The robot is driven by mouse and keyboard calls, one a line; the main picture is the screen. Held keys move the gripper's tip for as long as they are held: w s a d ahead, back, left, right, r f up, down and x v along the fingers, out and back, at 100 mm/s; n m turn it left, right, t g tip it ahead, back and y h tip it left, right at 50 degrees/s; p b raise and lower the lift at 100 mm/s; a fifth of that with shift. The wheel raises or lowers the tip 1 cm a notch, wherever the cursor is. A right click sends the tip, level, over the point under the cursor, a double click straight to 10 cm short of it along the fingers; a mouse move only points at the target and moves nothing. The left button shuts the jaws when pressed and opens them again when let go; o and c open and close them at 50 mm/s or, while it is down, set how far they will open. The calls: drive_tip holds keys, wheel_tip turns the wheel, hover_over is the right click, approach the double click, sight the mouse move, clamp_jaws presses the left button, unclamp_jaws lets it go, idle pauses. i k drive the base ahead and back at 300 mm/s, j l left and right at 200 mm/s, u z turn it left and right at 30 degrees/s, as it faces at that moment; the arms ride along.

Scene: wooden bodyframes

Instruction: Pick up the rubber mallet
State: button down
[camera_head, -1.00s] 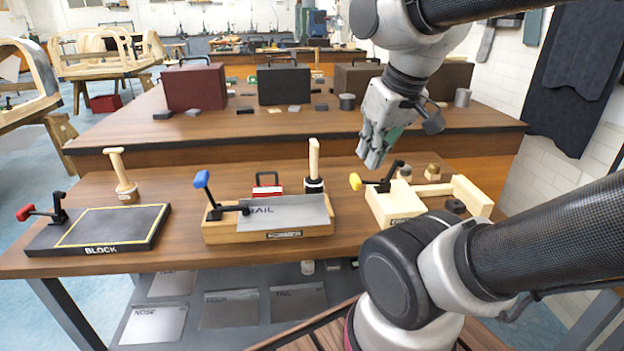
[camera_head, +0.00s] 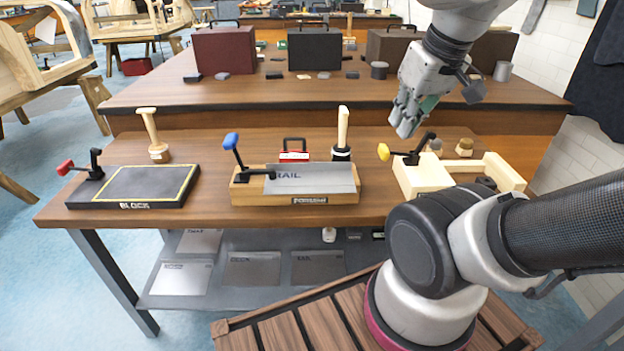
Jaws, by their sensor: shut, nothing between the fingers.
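A mallet with a pale wooden handle and a dark head (camera_head: 342,133) stands head down on the near workbench, behind the forming block with the sheet marked RAIL; it looks like the rubber mallet. A second mallet (camera_head: 153,135), all pale wood, stands head down at the left, behind the black block. My gripper (camera_head: 405,120) is shut and empty. In the picture its fingers point down, to the right of the dark-headed mallet and apart from it, above the wooden fixture with the yellow-knobbed clamp.
The forming block (camera_head: 310,200) has a blue-handled clamp (camera_head: 236,150). The black block (camera_head: 135,187) has a red-handled clamp. A small red case (camera_head: 294,155) lies left of the dark-headed mallet. The wooden fixture (camera_head: 420,177) is at the right. A raised bench (camera_head: 290,120) stands behind.

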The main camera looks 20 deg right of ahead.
sight(341, 152)
drive_tip(key=i+j+z, duration=0.1)
drive_tip(key=j, duration=0.5)
drive_tip(key=i+j, duration=0.1)
drive_tip(key=j, duration=0.45)
drive_tip(key=i+j+z, duration=0.15)
drive_tip(key=j, duration=0.45)
